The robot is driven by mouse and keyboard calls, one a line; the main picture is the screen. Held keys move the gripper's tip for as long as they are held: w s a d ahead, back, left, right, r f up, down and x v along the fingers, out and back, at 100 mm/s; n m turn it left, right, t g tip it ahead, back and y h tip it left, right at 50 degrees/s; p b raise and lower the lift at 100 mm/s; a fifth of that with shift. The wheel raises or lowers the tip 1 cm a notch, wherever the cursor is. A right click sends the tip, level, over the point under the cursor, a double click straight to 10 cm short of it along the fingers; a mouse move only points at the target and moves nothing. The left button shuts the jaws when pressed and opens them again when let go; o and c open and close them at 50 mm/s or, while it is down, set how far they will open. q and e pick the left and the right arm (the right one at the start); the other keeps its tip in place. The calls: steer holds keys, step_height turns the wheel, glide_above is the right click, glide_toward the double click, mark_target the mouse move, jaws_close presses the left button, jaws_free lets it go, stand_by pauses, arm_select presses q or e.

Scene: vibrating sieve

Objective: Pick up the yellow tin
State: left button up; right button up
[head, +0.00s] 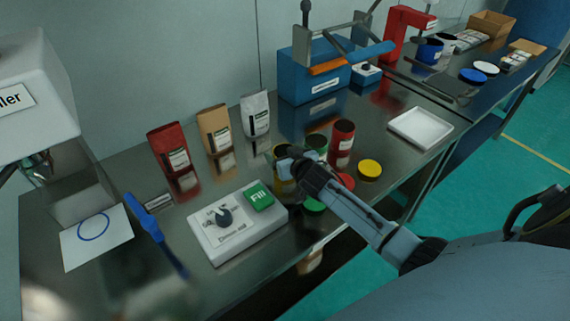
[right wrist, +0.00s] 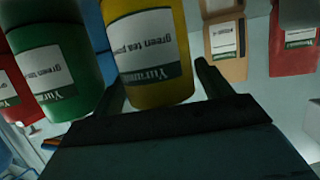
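The yellow tin (right wrist: 155,55) with a white green tea label fills the upper middle of the right wrist view, in front of my right gripper (right wrist: 162,82). The gripper's fingers are wide apart, on either side of the tin's near end. A narrow gap shows beside the right-hand finger, so they look open. In the head view, my right gripper (head: 291,163) is over the tin (head: 283,184) and hides most of it. The tin is on the metal table. My left gripper is not clearly visible.
A green tin (head: 316,145) and red tin (head: 342,136) stand close by; the green one (right wrist: 58,70) is beside the yellow tin. Lids, including a yellow one (head: 369,170), lie near. A control box (head: 238,222) is at front left. Three bags stand behind. A white tray (head: 420,128) is right.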

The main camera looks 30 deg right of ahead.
steer(key=c, duration=0.7)
steer(key=shift+r, duration=0.1)
steer(key=shift+c, duration=0.2)
